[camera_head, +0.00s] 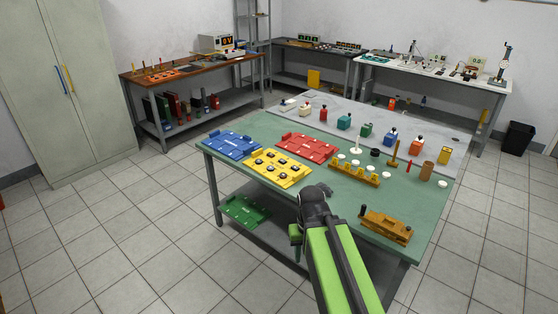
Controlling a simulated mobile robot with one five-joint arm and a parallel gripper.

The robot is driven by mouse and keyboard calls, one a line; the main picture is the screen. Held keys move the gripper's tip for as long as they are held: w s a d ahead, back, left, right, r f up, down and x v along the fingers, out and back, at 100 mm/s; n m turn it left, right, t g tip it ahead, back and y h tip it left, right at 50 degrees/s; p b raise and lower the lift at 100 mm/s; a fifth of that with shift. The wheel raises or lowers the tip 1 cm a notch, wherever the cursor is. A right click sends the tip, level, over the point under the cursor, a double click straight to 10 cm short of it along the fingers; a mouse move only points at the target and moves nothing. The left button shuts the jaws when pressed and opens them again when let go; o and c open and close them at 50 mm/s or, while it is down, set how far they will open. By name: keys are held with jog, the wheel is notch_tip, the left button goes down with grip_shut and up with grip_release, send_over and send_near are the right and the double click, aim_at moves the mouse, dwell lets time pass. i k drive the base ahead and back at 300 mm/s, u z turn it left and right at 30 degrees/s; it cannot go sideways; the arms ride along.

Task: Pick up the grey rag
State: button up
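I cannot clearly make out a grey rag in this view. A small pale item (289,104) lies at the back left of the grey work surface (388,122), too small to identify. My gripper (314,193) is dark, at the end of my green arm, over the near edge of the green table (233,183). I see it from behind, so its fingers and whatever is between them are hidden. My arm covers part of the table's front edge and lower shelf.
Blue (231,145), red (307,148) and yellow (277,168) trays lie on the green table's left side. A wooden rack (354,173) and wooden block (386,225) stand to the right. Several small bottles line the grey surface. The tiled floor (110,240) at left is clear.

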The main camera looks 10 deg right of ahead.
aim_at(328, 192)
jog(key=i, duration=0.9)
jog(key=z, duration=0.05)
